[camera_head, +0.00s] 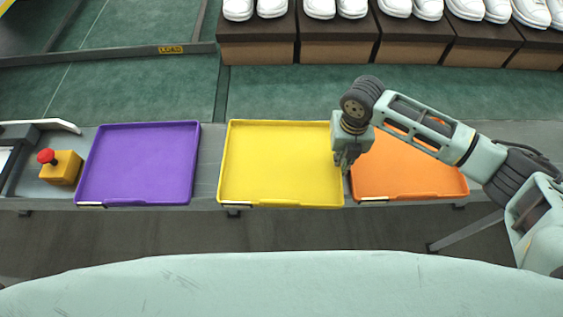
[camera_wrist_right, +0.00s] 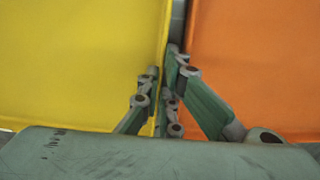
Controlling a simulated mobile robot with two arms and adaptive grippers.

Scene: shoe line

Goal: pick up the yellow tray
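The yellow tray (camera_head: 280,165) is a shallow, empty tray lying flat in the middle of the grey rail. In the right wrist view the yellow tray (camera_wrist_right: 80,60) fills the left side. My right gripper (camera_head: 344,166) points down at the tray's right edge, by the narrow gap to the orange tray. In the right wrist view the fingers of my right gripper (camera_wrist_right: 163,72) come close together on either side of the yellow tray's right wall and look closed on it. The fingertips' contact is partly hidden. My left gripper is not in view.
An orange tray (camera_head: 405,178) lies close on the right, partly behind my right arm. A purple tray (camera_head: 140,165) lies on the left, beside a yellow box with a red button (camera_head: 60,165). White shoes on brown boxes (camera_head: 338,40) stand at the back.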

